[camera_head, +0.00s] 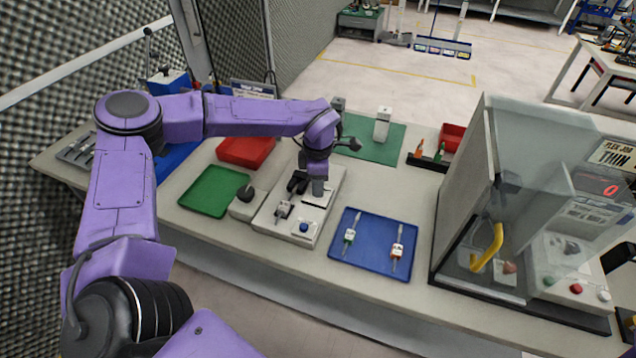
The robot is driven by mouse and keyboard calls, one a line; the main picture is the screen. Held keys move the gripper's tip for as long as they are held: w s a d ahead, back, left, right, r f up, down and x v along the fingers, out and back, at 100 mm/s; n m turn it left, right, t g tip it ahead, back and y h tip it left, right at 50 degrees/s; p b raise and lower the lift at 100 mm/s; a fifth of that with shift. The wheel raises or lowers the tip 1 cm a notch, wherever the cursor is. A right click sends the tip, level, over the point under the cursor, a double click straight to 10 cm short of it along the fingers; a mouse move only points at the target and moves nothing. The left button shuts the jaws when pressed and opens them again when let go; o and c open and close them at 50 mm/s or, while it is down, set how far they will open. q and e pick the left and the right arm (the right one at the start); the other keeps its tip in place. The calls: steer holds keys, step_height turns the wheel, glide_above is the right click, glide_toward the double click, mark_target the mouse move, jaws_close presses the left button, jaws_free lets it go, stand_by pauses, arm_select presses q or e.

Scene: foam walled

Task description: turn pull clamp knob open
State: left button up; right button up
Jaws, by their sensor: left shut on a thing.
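A white fixture (283,232) sits on the bench in the middle of the view, with a blue button (304,227) on its front corner and a small pale clear part (284,209) on its top. My left gripper (297,185) is low over this fixture, shut on a small part there that looks like the clamp knob. The fingers and wrist hide that part, so its turn angle cannot be seen. A round black knob (245,193) stands on a white block just left of the fixture, apart from the gripper. My right gripper is not in view.
A green tray (205,198) and a red tray (240,152) lie to the left. A blue tray (357,258) with two syringe-like parts lies front right of the fixture. A clear-walled cabinet (462,185) with a yellow handle (487,248) stands at the right.

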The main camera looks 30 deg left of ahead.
arm_select(q)
steer(key=n+b, duration=0.1)
steer(key=n, duration=0.3)
steer(key=n+b, duration=0.2)
steer(key=n, duration=0.2)
steer(key=shift+f, duration=0.1)
steer(key=n+b, duration=0.2)
steer(key=n, duration=0.2)
steer(key=shift+n+b, duration=1.15)
steer(key=shift+n, duration=0.95)
steer(key=o, duration=1.1)
steer(key=shift+c, duration=0.2)
steer(key=shift+r, duration=0.25)
